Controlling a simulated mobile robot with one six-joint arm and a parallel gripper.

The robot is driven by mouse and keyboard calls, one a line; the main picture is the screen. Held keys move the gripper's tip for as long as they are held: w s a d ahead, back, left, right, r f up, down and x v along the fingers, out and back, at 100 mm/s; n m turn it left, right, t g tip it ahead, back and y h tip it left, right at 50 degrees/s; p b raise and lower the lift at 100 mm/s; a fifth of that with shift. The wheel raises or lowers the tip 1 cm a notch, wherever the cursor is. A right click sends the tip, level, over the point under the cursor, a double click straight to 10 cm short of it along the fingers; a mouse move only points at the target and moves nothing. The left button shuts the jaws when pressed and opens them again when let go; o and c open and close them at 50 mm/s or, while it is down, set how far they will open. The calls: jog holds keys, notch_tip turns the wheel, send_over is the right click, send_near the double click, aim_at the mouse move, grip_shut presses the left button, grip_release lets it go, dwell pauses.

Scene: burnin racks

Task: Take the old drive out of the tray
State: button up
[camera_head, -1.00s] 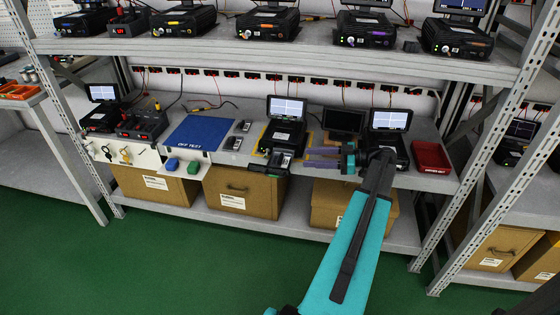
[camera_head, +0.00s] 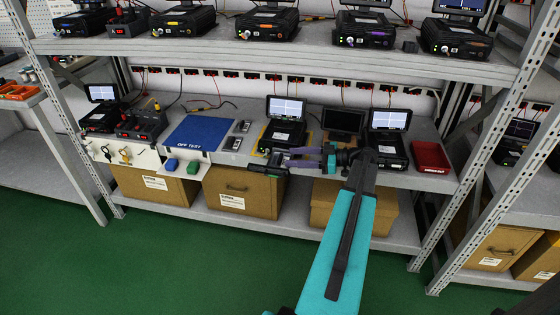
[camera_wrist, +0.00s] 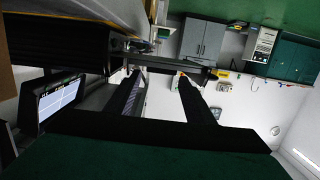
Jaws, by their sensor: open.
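The black test unit (camera_head: 283,137) with a lit screen stands on the lower shelf inside a yellow outline. Its tray (camera_head: 268,172) sticks out at the front, over the shelf edge. The old drive in it is hard to make out behind my fingers. My gripper (camera_head: 289,157) is open, its purple fingers pointing left just at the tray's right side. In the wrist view the two fingers (camera_wrist: 158,82) are apart, and a dark bar, seemingly the tray (camera_wrist: 160,62), crosses near their tips. I cannot tell whether the drive lies between them.
Two small drives (camera_head: 238,134) lie beside the blue mat (camera_head: 200,133). A second unit (camera_head: 388,137) and a red bin (camera_head: 432,157) stand to the right, close to my arm. Cardboard boxes (camera_head: 243,192) sit below. The upper shelf (camera_head: 290,51) overhangs.

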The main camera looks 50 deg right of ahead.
aim_at(281, 157)
jog(key=shift+x, duration=2.05)
jog(key=shift+a, duration=0.1)
jog(key=c, duration=0.7)
jog(key=shift+r, duration=0.2)
